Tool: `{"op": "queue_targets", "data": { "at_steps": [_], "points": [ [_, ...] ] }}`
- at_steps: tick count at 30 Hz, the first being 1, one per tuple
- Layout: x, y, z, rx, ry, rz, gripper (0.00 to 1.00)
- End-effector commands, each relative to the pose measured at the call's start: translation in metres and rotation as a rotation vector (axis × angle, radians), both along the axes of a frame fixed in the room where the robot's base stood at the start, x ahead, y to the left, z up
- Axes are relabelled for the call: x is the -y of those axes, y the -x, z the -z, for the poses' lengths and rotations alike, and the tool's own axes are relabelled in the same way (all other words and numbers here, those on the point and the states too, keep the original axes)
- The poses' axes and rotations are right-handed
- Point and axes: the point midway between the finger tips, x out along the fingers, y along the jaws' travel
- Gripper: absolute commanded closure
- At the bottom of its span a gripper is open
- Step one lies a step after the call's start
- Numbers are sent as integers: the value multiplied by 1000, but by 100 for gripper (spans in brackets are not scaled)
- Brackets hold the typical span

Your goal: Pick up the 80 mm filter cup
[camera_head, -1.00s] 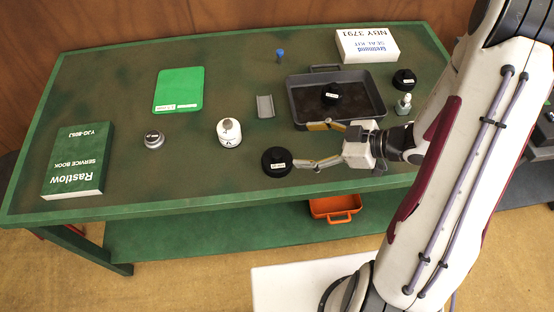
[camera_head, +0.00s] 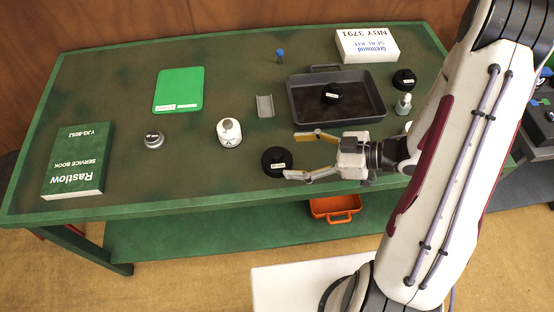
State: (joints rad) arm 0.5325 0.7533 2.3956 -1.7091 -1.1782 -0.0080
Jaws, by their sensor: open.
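Three round black cups with small white labels are in view, and the label print is too small to read, so I cannot tell which is 80 mm. The largest-looking black cup (camera_head: 272,160) stands near the table's front edge. A second black cup (camera_head: 331,92) is in the dark tray, and a third black cup (camera_head: 404,77) stands right of the tray. My gripper (camera_head: 292,155) is open, its fingers pointing left. Its tips are at the right side of the front cup, the nearer one overlapping the cup's edge in the picture. I cannot tell whether they touch.
The dark tray (camera_head: 377,108) lies behind my gripper. A white canister (camera_head: 229,133), a grey metal bracket (camera_head: 265,106) and a silver round part (camera_head: 154,139) stand to the left. A small pale bottle (camera_head: 403,104) is right of the tray.

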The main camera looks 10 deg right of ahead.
Motion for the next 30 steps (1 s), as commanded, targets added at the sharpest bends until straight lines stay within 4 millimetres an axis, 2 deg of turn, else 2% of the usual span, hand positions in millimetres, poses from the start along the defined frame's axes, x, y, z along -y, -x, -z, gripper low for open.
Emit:
{"op": "queue_targets", "data": {
  "at_steps": [6,20,30],
  "points": [
    [-10,-4,5,-1,1,-1,30],
    [-12,-5,6,-1,1,-1,30],
    [-32,-15,20,-3,0,-3,30]
  ]
}}
